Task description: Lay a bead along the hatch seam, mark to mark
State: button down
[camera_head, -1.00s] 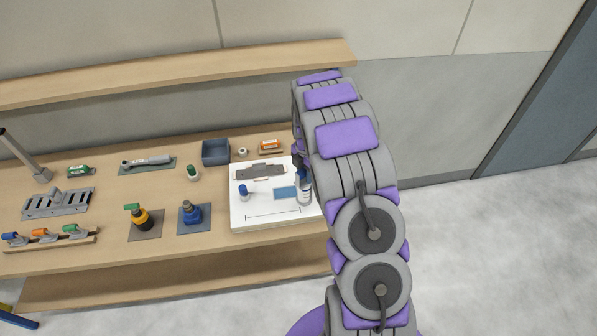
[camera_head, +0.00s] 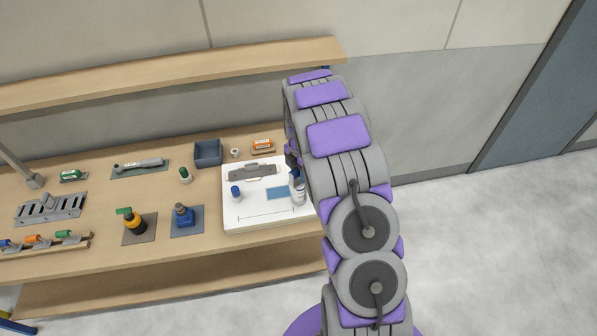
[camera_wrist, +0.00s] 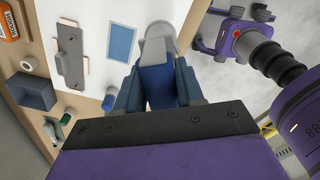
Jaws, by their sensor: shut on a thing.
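A white board (camera_head: 262,206) lies on the bench. A thin dark line (camera_head: 268,216) with short end ticks runs along its front part. My gripper (camera_head: 293,165) is over the right side of the board and is shut on a pale bottle (camera_head: 298,190). In the wrist view, the blue fingers of my gripper (camera_wrist: 158,82) close around its blue part, and its grey-white end (camera_wrist: 158,42) shows beyond them. The bottle is behind the right end of the line; I cannot tell whether it touches the board. My arm hides the board's right edge.
On the board are a blue-capped container (camera_head: 236,192), a blue patch (camera_head: 278,193) and a grey metal plate (camera_head: 257,171). A dark bin (camera_head: 208,153) stands behind. Bottles, tools and a slotted rack (camera_head: 50,208) fill the left bench. An upper shelf (camera_head: 170,72) overhangs the back.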

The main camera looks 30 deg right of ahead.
jog(key=a, duration=0.3)
jog(key=shift+a+r, duration=0.35)
jog(key=shift+a, duration=0.05)
jog(key=d, duration=0.5)
jog(key=shift+d+f, duration=0.25)
jog(key=shift+f, duration=0.05)
jog(key=a, duration=0.4)
jog(key=shift+a+r, duration=0.1)
jog(key=shift+r, duration=0.2)
jog(key=shift+d+f, duration=0.15)
jog(key=shift+d, duration=0.75)
jog(key=shift+d+f, duration=0.15)
jog(key=shift+d, duration=0.75)
jog(key=shift+a+r, duration=0.2)
jog(key=shift+a, duration=1.7)
jog(key=shift+d+f+b, duration=0.2)
jog(key=shift+d+f, duration=0.1)
jog(key=shift+d, duration=0.55)
jog(key=shift+d+f+b, duration=0.15)
jog(key=shift+d+f, duration=0.15)
jog(key=shift+d, duration=0.55)
jog(key=w+a, duration=0.1)
jog(key=a, duration=0.7)
jog(key=shift+w+a+b, duration=0.15)
jog(key=shift+b, duration=0.3)
jog(key=shift+a, duration=0.1)
